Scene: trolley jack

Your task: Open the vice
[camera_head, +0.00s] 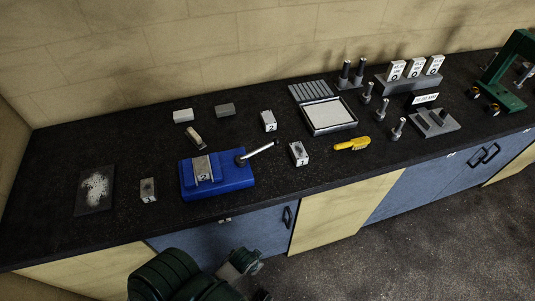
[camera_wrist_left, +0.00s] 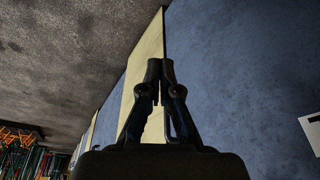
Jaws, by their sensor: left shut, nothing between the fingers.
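The blue vice (camera_head: 238,182) sits near the front edge of the black bench in the head view. A metal block marked 2 (camera_head: 203,168) sits in its jaw area. Whether the jaws press on it cannot be told. The vice's handle (camera_head: 262,149) sticks out to the right, with a dark knob at its base. In the left wrist view my left gripper (camera_wrist_left: 160,68) is shut and empty, with the blue cabinet front and floor behind it. My left arm shows at the bottom of the head view, below the bench and apart from the vice. My right gripper is not in view.
Loose metal blocks stand left (camera_head: 148,190) and right (camera_head: 298,153) of the vice. A yellow-handled brush (camera_head: 352,144) and a tray (camera_head: 330,130) lie further right. A dark plate (camera_head: 95,190) lies at left. Cabinet handles (camera_head: 287,217) project below the bench edge.

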